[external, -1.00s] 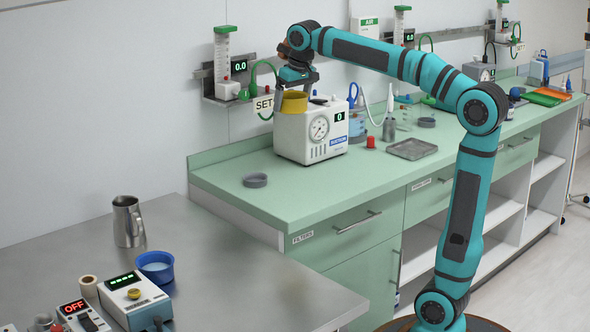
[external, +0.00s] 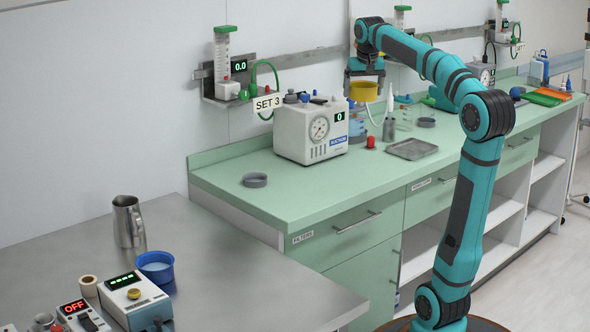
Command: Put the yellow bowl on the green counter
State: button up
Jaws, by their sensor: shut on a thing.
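My gripper (external: 364,80) is shut on the yellow bowl (external: 364,92). It holds the bowl in the air over the back part of the green counter (external: 300,198), to the right of the white suction unit. The bowl looks roughly level. It hides part of the things behind it, including the top of a blue-lidded jar (external: 356,122).
The white suction unit (external: 296,137) stands at the counter's back left. A grey tray (external: 411,149), a red cap (external: 371,142), a grey cylinder (external: 389,130) and a small grey dish (external: 255,180) are also there. The counter's front left is mostly clear.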

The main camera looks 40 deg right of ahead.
jog(key=s+d+m, duration=0.2)
jog(key=s+d, duration=0.2)
jog(key=d, duration=0.3)
send_over(380, 163)
jog(key=s, duration=0.1)
notch_tip(380, 163, down, 12)
jog(key=shift+a+f, duration=0.4)
jog(key=shift+f, duration=0.05)
jog(key=shift+f, duration=4.95)
jog(key=shift+f, duration=0.15)
jog(key=o, duration=0.7)
